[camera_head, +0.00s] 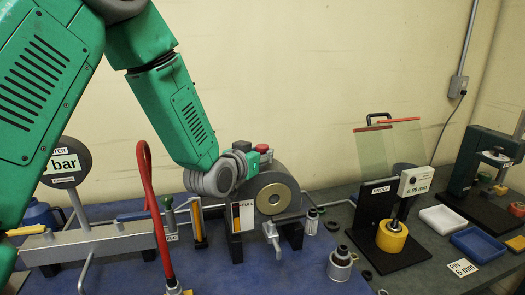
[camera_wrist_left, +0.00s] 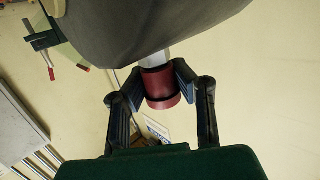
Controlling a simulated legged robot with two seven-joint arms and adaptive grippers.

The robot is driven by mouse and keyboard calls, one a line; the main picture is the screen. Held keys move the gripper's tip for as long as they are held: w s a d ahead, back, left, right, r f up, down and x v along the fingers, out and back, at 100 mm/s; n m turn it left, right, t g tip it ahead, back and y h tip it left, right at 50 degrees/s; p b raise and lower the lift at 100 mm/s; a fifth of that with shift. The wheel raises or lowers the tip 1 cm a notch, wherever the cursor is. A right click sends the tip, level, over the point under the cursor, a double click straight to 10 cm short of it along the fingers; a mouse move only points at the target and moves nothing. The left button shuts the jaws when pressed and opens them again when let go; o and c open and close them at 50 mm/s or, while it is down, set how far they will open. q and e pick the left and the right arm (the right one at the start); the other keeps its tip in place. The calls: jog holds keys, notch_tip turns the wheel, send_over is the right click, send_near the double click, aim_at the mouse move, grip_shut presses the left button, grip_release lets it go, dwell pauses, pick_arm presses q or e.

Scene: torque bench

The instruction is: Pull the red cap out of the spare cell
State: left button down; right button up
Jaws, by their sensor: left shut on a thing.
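The red cap (camera_wrist_left: 160,88) is a short dark-red cylinder in the middle of the left wrist view. My left gripper (camera_wrist_left: 163,76) is shut on it, with one dark finger on each side. A pale stem (camera_wrist_left: 154,59) shows between the cap and a large grey rounded body (camera_wrist_left: 145,25). I cannot tell whether the stem is joined to the cap. In the head view, my left gripper (camera_head: 258,157) is above the grey drum with a brass disc (camera_head: 275,198), and a bit of red shows there. I cannot make out which part is the spare cell. My right gripper is not in view.
A red hose (camera_head: 147,190) arches up at the left. A clear panel stand with a yellow knob (camera_head: 392,237) is right of the drum. A white tray (camera_head: 441,219) and a blue tray (camera_head: 478,243) lie farther right. A metal fitting (camera_head: 340,262) stands in front.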

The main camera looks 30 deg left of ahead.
aim_at(262, 146)
pick_arm(q)
jog(key=shift+w+a+r+p, duration=0.1)
jog(key=shift+w+r+p, duration=0.15)
jog(key=shift+r+p, duration=0.45)
jog(key=shift+s+r, duration=0.1)
jog(key=shift+r, duration=0.5)
jog(key=shift+r+p, duration=1.2)
jog(key=shift+r, duration=0.25)
